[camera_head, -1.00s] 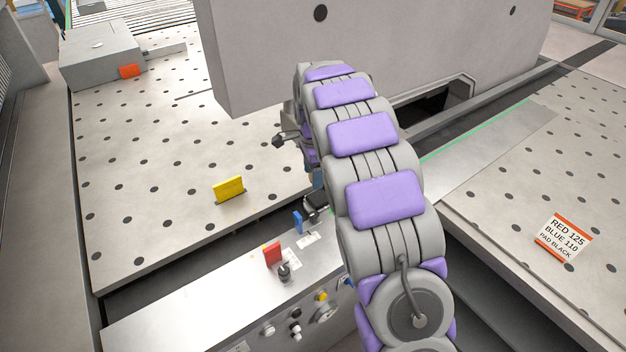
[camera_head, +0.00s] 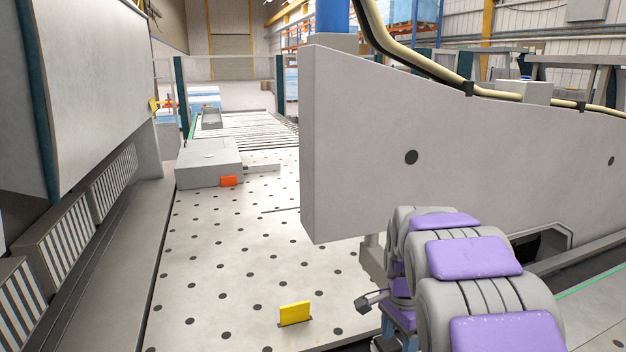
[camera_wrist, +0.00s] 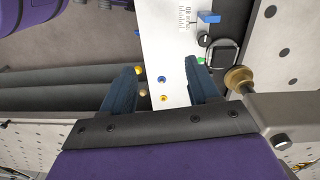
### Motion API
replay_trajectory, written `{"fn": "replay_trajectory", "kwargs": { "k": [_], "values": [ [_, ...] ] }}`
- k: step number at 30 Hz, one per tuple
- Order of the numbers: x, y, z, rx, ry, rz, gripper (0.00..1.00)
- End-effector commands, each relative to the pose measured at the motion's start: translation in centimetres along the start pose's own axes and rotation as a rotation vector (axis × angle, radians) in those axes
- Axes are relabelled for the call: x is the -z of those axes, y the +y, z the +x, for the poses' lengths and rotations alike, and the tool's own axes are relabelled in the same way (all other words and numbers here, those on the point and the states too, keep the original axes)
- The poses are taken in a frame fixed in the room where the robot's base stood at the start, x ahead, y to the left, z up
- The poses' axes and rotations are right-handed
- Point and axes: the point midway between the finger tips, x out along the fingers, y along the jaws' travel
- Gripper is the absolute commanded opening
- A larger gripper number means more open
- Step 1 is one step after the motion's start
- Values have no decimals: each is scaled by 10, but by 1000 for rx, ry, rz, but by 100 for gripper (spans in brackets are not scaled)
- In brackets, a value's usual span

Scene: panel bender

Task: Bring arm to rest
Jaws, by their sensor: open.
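My gripper (camera_wrist: 164,66) shows in the wrist view with its two dark blue fingers spread apart and nothing between them. It is above a white control strip (camera_wrist: 174,45) with small coloured buttons, seen between and beyond the fingers. A blue tab (camera_wrist: 208,17) beside a printed scale is past the right finger. In the head view, my grey and purple arm reaches forward from the lower right, in front of the big grey beam.
A large grey beam (camera_head: 450,150) stands close behind my arm. A brass-coloured knob (camera_wrist: 238,78) is close right of the fingers.

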Motion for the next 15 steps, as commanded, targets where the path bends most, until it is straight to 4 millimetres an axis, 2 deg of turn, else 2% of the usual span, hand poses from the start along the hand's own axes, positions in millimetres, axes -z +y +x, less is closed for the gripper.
{"fn": "replay_trajectory", "kwargs": {
  "k": [1, 8, 15],
  "values": [
    [-10, 15, -4, -3, 0, -52, 60],
    [-52, 85, -9, -24, -20, -322, 60],
    [-99, 160, 0, -38, -52, -622, 60]
  ]
}}
